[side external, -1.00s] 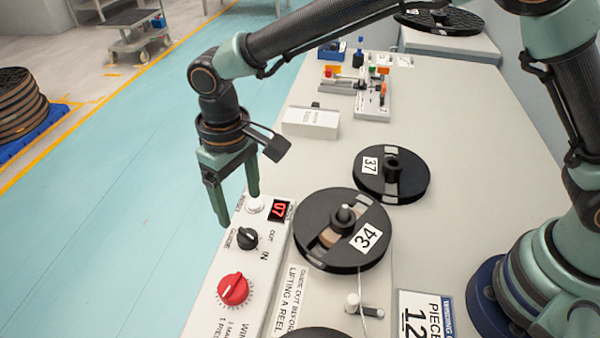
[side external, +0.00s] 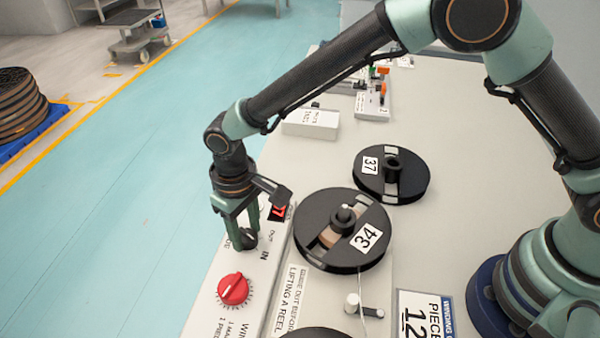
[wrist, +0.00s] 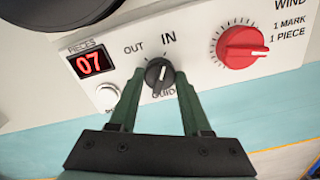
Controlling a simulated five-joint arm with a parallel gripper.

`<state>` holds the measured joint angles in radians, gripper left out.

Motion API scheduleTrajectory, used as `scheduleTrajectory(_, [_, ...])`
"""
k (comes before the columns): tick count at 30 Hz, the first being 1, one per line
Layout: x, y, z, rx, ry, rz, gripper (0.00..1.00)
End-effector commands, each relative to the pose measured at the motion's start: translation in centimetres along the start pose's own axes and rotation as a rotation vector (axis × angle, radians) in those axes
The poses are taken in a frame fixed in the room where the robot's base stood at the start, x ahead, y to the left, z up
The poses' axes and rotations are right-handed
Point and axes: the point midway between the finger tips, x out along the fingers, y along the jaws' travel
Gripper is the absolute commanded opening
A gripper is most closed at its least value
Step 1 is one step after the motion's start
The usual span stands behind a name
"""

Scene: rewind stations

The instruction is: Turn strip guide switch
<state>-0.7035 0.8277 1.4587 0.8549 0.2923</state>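The guide switch is a small black knob (wrist: 158,75) on a white panel, with OUT and IN printed above it in the wrist view. Its white line runs nearly upright there, leaning slightly toward IN. In the side view the knob (side external: 249,239) is partly hidden behind my fingers. My gripper (wrist: 158,82) has one green finger on each side of the knob, with narrow gaps seeming to show, so it looks open around it. In the side view my gripper (side external: 244,241) points down with its tips at knob height.
A red dial (side external: 233,289) sits close by on the same panel. A red display (wrist: 90,62) reads 07, with a white button (wrist: 107,96) below it. Reel 34 (side external: 315,250) stands just right of the panel, and reel 37 (side external: 415,188) lies farther back.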

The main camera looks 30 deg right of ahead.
Motion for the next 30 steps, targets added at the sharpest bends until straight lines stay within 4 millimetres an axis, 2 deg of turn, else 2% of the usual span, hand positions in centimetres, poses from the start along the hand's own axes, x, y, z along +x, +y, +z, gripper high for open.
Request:
scheduleTrajectory(1, [-0.02, 0.0, 0.0, 0.0, 0.0, 0.0, 0.25])
scheduleTrajectory(3, [-0.02, 0.0, 0.0, 0.0, 0.0, 0.0, 0.0])
scheduleTrajectory(11, [-0.03, 0.0, 0.0, -0.02, 0.0, 0.0, 0.0])
scheduleTrajectory(17, [-0.04, 0.0, 0.0, -0.1, 0.0, 0.0, 0.0])
scheduleTrajectory(30, [-0.06, -0.01, -0.01, -0.48, -0.001, 0.0, 0.0])
